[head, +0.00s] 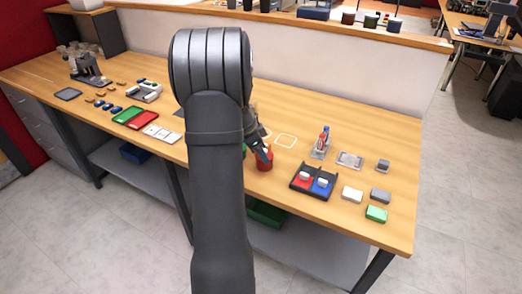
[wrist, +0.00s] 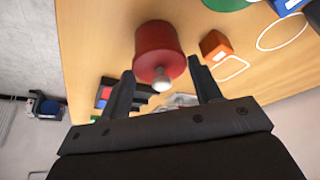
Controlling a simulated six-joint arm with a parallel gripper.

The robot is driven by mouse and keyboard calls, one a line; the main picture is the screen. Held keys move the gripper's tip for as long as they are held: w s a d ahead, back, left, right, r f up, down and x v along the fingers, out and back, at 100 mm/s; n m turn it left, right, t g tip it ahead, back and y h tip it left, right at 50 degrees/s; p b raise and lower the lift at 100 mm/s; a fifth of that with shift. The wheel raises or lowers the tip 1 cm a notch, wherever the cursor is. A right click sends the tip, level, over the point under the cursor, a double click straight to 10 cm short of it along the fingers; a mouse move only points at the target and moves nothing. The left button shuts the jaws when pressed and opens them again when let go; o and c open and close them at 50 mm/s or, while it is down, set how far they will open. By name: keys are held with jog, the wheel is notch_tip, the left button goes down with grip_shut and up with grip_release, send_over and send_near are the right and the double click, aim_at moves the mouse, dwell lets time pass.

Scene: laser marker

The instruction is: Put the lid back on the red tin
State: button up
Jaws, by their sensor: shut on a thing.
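The red tin (head: 264,162) stands upright on the wooden bench, just right of my arm in the head view. My gripper (head: 262,148) is directly above it, pointing down. In the wrist view my gripper (wrist: 161,72) has one finger on each side of the red lid (wrist: 158,64), shut on it. The lid's pale round knob (wrist: 162,80) faces the camera between the fingers. The red tin's body (wrist: 156,32) shows beyond the lid, in line with it. I cannot tell whether a gap is left between lid and tin.
A black tray (head: 314,182) with red and blue compartments stands right of the tin. Behind it are a clear holder (head: 321,146) with markers and a white square outline (head: 286,141). An orange block (wrist: 215,45) is near the tin in the wrist view.

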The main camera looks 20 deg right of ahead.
dwell(0.4)
jog(key=o, duration=1.4)
jog(key=shift+r, duration=3.5)
jog(key=shift+c, duration=0.3)
grip_shut()
jog(key=shift+f, duration=0.1)
